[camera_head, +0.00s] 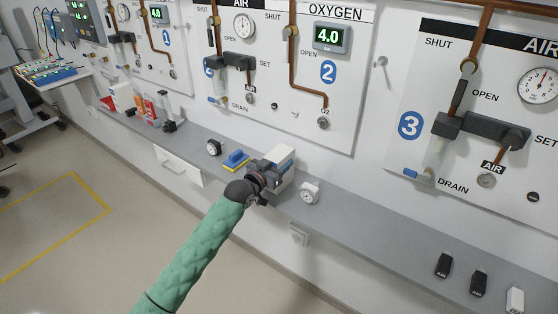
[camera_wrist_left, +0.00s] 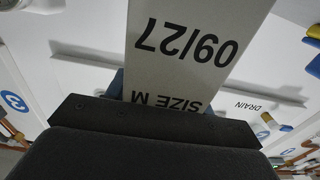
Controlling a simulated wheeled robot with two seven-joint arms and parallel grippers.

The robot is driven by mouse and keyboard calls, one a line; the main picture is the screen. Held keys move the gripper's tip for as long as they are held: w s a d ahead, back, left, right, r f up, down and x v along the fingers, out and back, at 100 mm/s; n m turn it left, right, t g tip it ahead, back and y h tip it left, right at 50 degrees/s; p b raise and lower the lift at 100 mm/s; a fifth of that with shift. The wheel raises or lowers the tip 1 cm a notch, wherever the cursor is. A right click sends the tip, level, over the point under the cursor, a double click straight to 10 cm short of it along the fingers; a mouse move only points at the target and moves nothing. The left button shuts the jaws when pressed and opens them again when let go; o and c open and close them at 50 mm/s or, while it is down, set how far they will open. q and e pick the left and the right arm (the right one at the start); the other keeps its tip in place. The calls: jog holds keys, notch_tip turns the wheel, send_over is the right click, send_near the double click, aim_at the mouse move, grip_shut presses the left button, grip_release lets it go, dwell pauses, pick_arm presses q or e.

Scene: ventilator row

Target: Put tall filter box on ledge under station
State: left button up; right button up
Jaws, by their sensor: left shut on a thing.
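A tall white filter box (camera_head: 282,158) stands roughly upright over the grey ledge (camera_head: 365,215) below station 2 (camera_head: 328,72). My left gripper (camera_head: 266,178) is shut on the box, reaching it from the front. In the left wrist view the box (camera_wrist_left: 195,45) shows dark print reading "09/27" and "SIZE M", upside down. The dark gripper body hides its near end there. I cannot tell whether the box's bottom touches the ledge. My right gripper is not in view.
The ledge is bare from there to small black blocks (camera_head: 443,265) at far right.

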pick_arm(q)
jog(key=shift+f, duration=0.15)
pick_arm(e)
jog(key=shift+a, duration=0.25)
pick_arm(q)
jog(key=o, duration=1)
jog(key=shift+o, duration=0.2)
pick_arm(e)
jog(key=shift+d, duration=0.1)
pick_arm(q)
jog(key=shift+s, duration=0.1)
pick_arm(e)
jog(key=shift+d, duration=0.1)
